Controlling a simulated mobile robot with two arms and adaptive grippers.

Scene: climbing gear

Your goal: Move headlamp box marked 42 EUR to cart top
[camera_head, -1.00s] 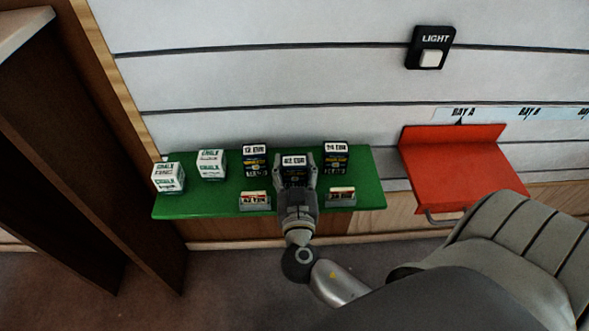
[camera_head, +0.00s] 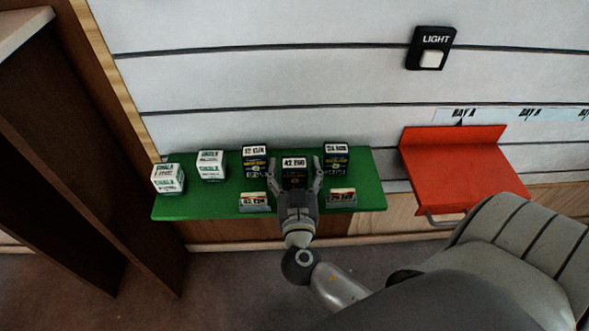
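A dark headlamp box (camera_head: 294,173) stands on the green shelf (camera_head: 222,201), and its white top label seems to read 42 EUR. My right gripper (camera_head: 295,167) reaches in from the front. Its fingers are spread on both sides of this box, with gaps showing, so it is open. A similar box (camera_head: 255,162) stands at the left and its label looks like 42 or 12 EUR, too blurred to be sure. Another dark box (camera_head: 336,159) stands at the right, its label unclear. I cannot make out a cart top. My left gripper is not in view.
Two white-and-green boxes, one farther left (camera_head: 168,179) and one nearer the dark boxes (camera_head: 210,165), share the shelf. Small price holders stand at its front, left (camera_head: 254,202) and right (camera_head: 341,198). A red shelf (camera_head: 460,170) and a light switch (camera_head: 431,48) are to the right.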

